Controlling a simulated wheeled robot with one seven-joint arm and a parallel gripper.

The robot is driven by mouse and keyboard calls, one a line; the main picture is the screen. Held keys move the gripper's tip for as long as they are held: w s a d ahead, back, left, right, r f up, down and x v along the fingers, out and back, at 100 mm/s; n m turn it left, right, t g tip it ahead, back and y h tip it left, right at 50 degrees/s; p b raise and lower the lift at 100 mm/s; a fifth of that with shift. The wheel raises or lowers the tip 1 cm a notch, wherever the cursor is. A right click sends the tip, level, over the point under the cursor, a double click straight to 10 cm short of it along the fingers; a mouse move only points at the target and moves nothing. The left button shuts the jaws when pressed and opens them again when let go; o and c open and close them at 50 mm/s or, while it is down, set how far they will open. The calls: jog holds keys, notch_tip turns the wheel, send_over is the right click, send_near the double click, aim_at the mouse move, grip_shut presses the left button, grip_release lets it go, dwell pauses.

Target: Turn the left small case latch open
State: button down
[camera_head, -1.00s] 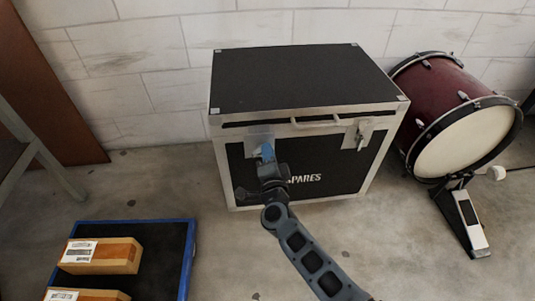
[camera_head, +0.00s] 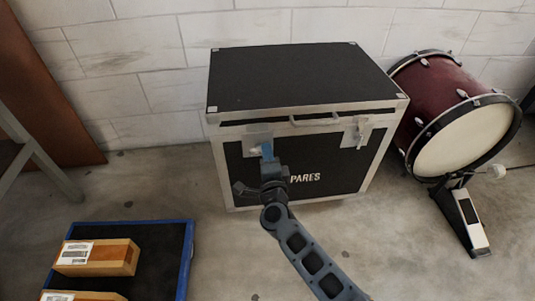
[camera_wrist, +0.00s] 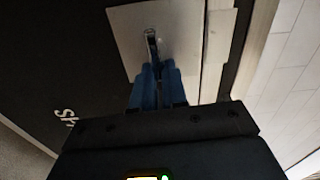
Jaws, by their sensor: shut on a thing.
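The black case (camera_head: 295,80) with metal edges and "SPARES" lettering stands against the wall, its lid down. The left latch (camera_head: 255,150) is a small metal piece on a pale plate at the front's upper left, partly hidden by my gripper (camera_head: 267,150). In the wrist view, my gripper's blue fingers (camera_wrist: 157,72) are shut on the left latch (camera_wrist: 150,38), in front of its square plate (camera_wrist: 180,30). The part between the fingertips is mostly hidden. The right latch (camera_head: 359,134) shows on its own plate, untouched by my gripper.
A lid handle (camera_head: 315,121) lies between the latches. A red bass drum (camera_head: 440,98) with a pedal (camera_head: 470,215) stands close on the right. A blue-rimmed tray (camera_head: 190,245) with cardboard boxes (camera_head: 98,257) is at lower left.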

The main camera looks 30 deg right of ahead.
jog(key=shift+s+a+f, duration=0.1)
jog(key=shift+a+f, duration=0.15)
jog(key=shift+a, duration=0.2)
jog(key=c, duration=1.3)
grip_release()
jog(key=shift+c, duration=0.2)
jog(key=shift+o, duration=0.8)
jog(key=shift+d+r, duration=0.15)
jog(key=shift+p+v, duration=1.3)
jog(key=shift+v, duration=2.55)
